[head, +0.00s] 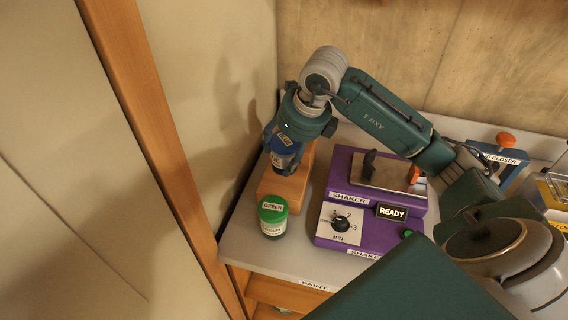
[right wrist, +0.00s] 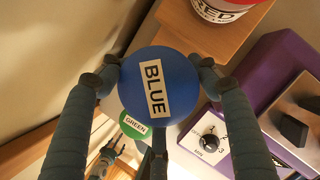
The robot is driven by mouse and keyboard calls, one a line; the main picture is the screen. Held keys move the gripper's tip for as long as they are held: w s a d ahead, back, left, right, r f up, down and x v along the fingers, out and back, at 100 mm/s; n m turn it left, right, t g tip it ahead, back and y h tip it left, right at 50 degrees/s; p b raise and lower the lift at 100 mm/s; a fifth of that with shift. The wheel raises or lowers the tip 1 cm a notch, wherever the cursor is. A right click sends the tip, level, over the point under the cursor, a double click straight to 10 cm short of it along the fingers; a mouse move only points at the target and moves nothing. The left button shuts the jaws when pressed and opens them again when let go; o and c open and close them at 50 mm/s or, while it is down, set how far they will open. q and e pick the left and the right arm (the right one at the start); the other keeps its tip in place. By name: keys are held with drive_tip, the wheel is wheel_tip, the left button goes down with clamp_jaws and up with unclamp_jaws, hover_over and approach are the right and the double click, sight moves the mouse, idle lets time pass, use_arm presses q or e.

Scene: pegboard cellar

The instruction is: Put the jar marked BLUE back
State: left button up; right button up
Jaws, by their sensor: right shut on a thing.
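My right gripper (head: 284,140) is shut on the jar marked BLUE (head: 286,161), gripping it from above. In the right wrist view the jar's round blue lid (right wrist: 133,92) with its BLUE label lies between the fingers. In the head view the jar is in front of the wooden stand (head: 283,190), at its upper part; I cannot tell whether it touches the stand. The jar marked GREEN (head: 272,220) stands on the bench in front of the stand. A jar marked RED (right wrist: 228,12) shows on wood in the right wrist view.
The purple shaker (head: 325,231) stands right of the stand, its display (head: 392,212) reading READY and its clamp plate empty. A blue closer device (head: 508,172) is at the back right. A wooden post (head: 150,110) and wall are close on the left. The grey bench (head: 247,243) has little free room.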

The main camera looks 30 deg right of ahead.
sight(294, 148)
wheel_tip(294, 148, down, 5)
drive_tip(key=shift+r+p, duration=0.2)
drive_tip(key=shift+p, duration=0.3)
drive_tip(key=shift+w+f, duration=0.1)
drive_tip(key=shift+f, duration=0.15)
drive_tip(key=o, duration=1.3)
drive_tip(key=shift+f, duration=0.1)
drive_tip(key=shift+c, duration=0.2)
drive_tip(key=shift+r, duration=0.2)
drive_tip(key=b+v, duration=0.2)
drive_tip(key=v, duration=0.9)
drive_tip(key=shift+r, duration=0.4)
